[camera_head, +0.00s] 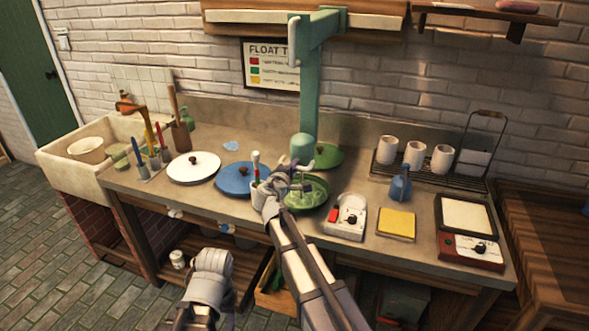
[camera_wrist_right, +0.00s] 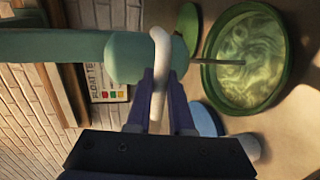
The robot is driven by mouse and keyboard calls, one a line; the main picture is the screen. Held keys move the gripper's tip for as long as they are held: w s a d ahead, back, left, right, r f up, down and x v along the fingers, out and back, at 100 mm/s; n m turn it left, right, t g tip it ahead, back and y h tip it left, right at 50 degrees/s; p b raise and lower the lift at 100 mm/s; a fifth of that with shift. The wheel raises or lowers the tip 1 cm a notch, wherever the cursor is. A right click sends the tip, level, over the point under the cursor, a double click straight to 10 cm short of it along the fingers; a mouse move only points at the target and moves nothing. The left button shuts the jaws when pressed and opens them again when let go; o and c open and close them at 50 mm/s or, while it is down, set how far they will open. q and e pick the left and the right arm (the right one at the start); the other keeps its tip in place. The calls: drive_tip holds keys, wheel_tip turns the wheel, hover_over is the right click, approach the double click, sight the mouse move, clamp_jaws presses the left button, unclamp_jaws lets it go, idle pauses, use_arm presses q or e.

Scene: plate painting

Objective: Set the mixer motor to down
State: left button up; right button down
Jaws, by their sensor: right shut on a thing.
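The mixer is a green stand (camera_head: 310,95) at the back of the counter. Its rounded motor head (camera_head: 303,148) hangs above a green bowl (camera_head: 320,195) of swirly green liquid. In the right wrist view the motor head (camera_wrist_right: 133,58) shows close up, with a thin shaft (camera_wrist_right: 222,62) reaching over the bowl (camera_wrist_right: 278,65). My right gripper (camera_head: 294,172) is at the motor head; its fingers (camera_wrist_right: 161,78) are shut on a white handle (camera_wrist_right: 158,105) beside the head. In the head view the arm partly hides this contact.
Left of the bowl are a cup with tools (camera_head: 260,192), a blue lid (camera_head: 238,177) and a white lid (camera_head: 194,167). Right of it are a white switch box (camera_head: 346,217), a yellow pad (camera_head: 396,224), a blue bottle (camera_head: 400,188) and a rack (camera_head: 432,174) with mugs.

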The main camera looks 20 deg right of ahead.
drive_tip(key=shift+s+f, duration=0.15)
drive_tip(key=shift+f, duration=0.05)
drive_tip(key=c, duration=1)
unclamp_jaws()
drive_tip(key=shift+a+f, duration=0.1)
drive_tip(key=shift+o, duration=1)
drive_tip(key=p+v, duration=0.1)
drive_tip(key=v, duration=0.6)
drive_tip(key=shift+s+a+p, duration=0.2)
drive_tip(key=shift+p, duration=0.15)
